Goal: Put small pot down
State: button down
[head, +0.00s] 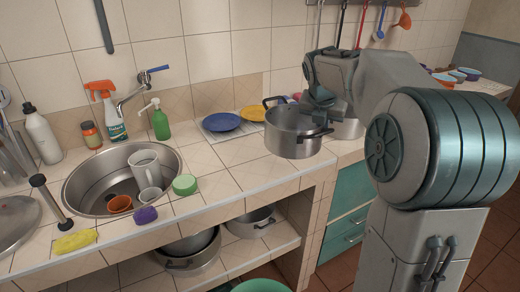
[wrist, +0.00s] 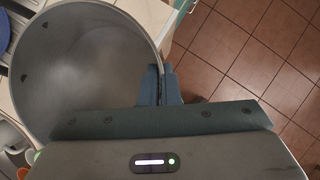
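The small pot (head: 292,140) is a grey metal pot with dark handles, upright near the counter's front edge in the head view. I cannot tell whether its base touches the counter. In the wrist view the pot (wrist: 90,65) is seen from above and its inside looks empty. My gripper (wrist: 161,86) is at the pot's right rim there, with its fingers closed around the edge. In the head view my gripper (head: 322,108) is at the pot's right side, partly hidden by my arm.
Another metal pot (head: 348,128) stands right behind the small pot. A drying rack with a blue plate (head: 220,122) and a yellow plate (head: 252,113) is behind left. The sink (head: 90,180) holds cups.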

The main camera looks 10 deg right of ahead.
aim_at(292, 128)
jog(key=shift+w+a, duration=0.1)
jog(key=shift+w, duration=0.25)
jog(key=w+a+f, duration=0.1)
jog(key=w+f, duration=0.1)
jog(key=w, duration=0.1)
jog(key=w+a+f, duration=0.2)
jog(key=w, duration=0.1)
jog(key=w+a+f, duration=0.2)
jog(key=w, duration=0.1)
jog(key=shift+w+a+f+p, duration=0.25)
jog(key=shift+w+f+p, duration=0.1)
jog(key=shift+f+p, duration=0.05)
jog(key=shift+f, duration=1.95)
jog(key=shift+f, duration=0.15)
jog(key=c, duration=1.7)
grip_release()
